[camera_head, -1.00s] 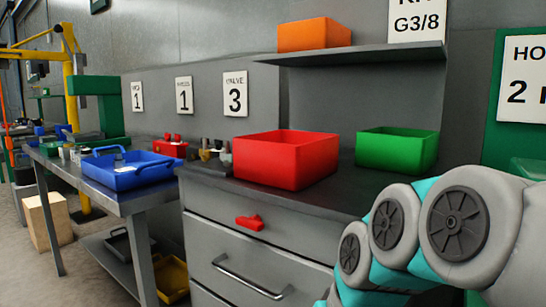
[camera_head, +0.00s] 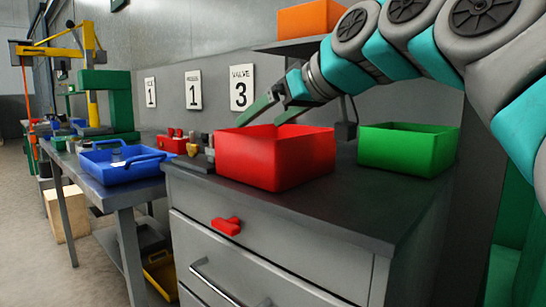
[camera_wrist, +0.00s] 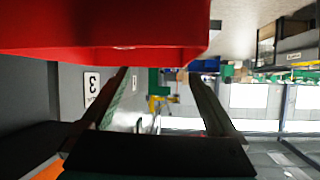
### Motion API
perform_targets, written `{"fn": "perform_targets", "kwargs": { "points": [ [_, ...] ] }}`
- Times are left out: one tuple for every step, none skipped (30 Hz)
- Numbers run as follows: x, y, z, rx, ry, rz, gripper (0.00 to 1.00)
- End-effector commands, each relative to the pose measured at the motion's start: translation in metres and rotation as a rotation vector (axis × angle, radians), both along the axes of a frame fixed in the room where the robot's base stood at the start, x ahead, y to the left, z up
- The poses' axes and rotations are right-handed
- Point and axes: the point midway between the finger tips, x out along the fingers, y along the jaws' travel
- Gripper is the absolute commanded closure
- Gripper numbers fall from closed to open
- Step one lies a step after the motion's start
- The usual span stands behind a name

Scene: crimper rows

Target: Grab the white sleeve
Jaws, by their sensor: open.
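I cannot make out a white sleeve for certain. A small whitish piece (camera_head: 116,156) shows in the blue tray (camera_head: 127,178), too small to identify. A small pale mark (camera_wrist: 122,47) shows on the red bin in the wrist view. My gripper (camera_head: 260,121) is open, its two green fingers apart behind and above the red bin (camera_head: 262,170). In the wrist view my gripper (camera_wrist: 158,75) has empty space between its fingers, and the red bin (camera_wrist: 160,25) fills the upper left. The bin's inside is hidden in the head view.
A green bin (camera_head: 407,150) stands right of the red bin on the dark worktop (camera_head: 330,215). An orange bin (camera_head: 308,20) sits on the shelf above. Small fittings (camera_head: 199,150) and a red holder (camera_head: 172,143) stand left of the red bin. The worktop front is clear.

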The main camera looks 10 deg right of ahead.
Motion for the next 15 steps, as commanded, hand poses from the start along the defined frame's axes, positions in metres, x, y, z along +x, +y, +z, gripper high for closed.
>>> {"fn": "perform_targets", "kwargs": {
  "points": [
    [0.007, -0.011, -0.005, -0.018, -0.002, -0.025, 0.06],
    [0.011, -0.017, -0.006, -0.028, -0.002, -0.038, 0.06],
    [0.015, -0.024, -0.008, -0.040, -0.003, -0.053, 0.06],
    [0.017, -0.028, -0.010, -0.047, -0.002, -0.062, 0.06],
    [0.020, -0.030, -0.011, -0.052, -0.002, -0.069, 0.06],
    [0.023, -0.032, -0.013, -0.057, -0.001, -0.075, 0.06],
    [0.025, -0.032, -0.015, -0.059, -0.001, -0.076, 0.06],
    [0.027, -0.031, -0.016, -0.060, 0.001, -0.076, 0.06],
    [0.031, -0.030, -0.019, -0.061, 0.002, -0.076, 0.06],
    [0.033, -0.029, -0.020, -0.060, 0.002, -0.075, 0.06],
    [0.036, -0.028, -0.022, -0.060, 0.002, -0.075, 0.06],
    [0.039, -0.027, -0.023, -0.060, 0.000, -0.076, 0.06],
    [0.040, -0.026, -0.024, -0.059, -0.001, -0.076, 0.06],
    [0.042, -0.026, -0.024, -0.059, -0.002, -0.076, 0.06],
    [0.043, -0.025, -0.025, -0.059, -0.003, -0.077, 0.06]
  ]
}}
